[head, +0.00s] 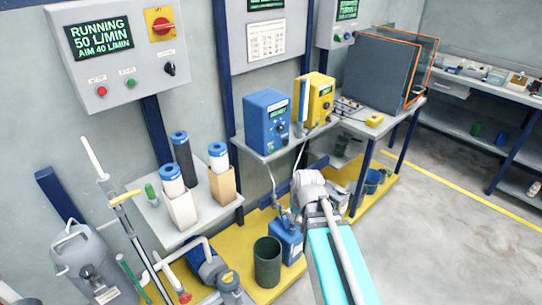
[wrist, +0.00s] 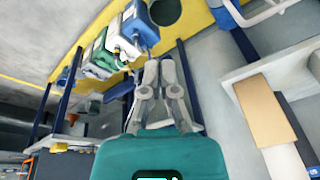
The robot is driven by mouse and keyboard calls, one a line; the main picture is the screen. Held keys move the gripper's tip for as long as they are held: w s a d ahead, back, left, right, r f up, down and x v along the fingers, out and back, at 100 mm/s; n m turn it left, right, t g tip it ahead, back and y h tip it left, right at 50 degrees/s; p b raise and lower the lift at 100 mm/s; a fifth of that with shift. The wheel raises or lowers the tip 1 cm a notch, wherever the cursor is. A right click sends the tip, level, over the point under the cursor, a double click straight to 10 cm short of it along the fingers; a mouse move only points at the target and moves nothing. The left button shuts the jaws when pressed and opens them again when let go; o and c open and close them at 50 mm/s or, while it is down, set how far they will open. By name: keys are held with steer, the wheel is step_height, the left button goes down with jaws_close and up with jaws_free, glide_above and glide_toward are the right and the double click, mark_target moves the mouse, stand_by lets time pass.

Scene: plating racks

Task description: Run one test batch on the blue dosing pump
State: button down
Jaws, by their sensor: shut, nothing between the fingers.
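The blue dosing pump (head: 267,122) stands on a grey wall shelf, with a small green display and a dial on its front. A tube runs down from it toward a blue canister (head: 287,240) on the yellow floor strip. My gripper (head: 308,185) is in front of and below the shelf, apart from the pump, and partly hidden by my arm. In the wrist view my gripper (wrist: 159,64) has its fingers together with nothing held. The blue pump is not clearly visible in the wrist view. Its display is too small to read.
A yellow pump (head: 319,98) stands right of the blue one. A wall panel (head: 118,52) reads "RUNNING 50 L/MIN AIM 40 L/MIN". Filter cartridges stand on a lower shelf (head: 150,212). A dark green bin (head: 267,262) stands on the floor strip. The grey floor at right is clear.

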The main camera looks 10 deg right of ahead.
steer(key=w+a+f+t+y+b, duration=0.1)
steer(key=w+f+t+b, duration=0.15)
steer(key=w, duration=0.35)
steer(key=w+a+f+t+y+b, duration=0.1)
steer(key=w+a+f+t+b, duration=0.1)
steer(key=w+b, duration=0.3)
steer(key=m+t+h+b, duration=0.1)
steer(key=m+t+b, duration=0.4)
steer(key=t+b, duration=0.6)
glide_toward(271, 149)
steer(key=s+d+f+g, duration=0.1)
steer(key=s+g, duration=0.1)
steer(key=s, duration=0.2)
steer(key=w+d+m+t+h+b, duration=0.3)
steer(key=w+d+m+h+b, duration=0.1)
steer(key=d+h+b, duration=0.1)
steer(key=shift+d+b, duration=0.2)
steer(key=shift+b, duration=0.45)
steer(key=shift+w+a+f+t, duration=0.1)
steer(key=shift+w+t, duration=0.1)
steer(key=shift+t, duration=0.05)
steer(key=shift+w+a, duration=0.85)
steer(key=shift+w, duration=0.3)
steer(key=shift+w+a, duration=0.8)
steer(key=shift+w, duration=0.35)
steer(key=shift+w+a, duration=0.85)
steer(key=shift+w, duration=0.3)
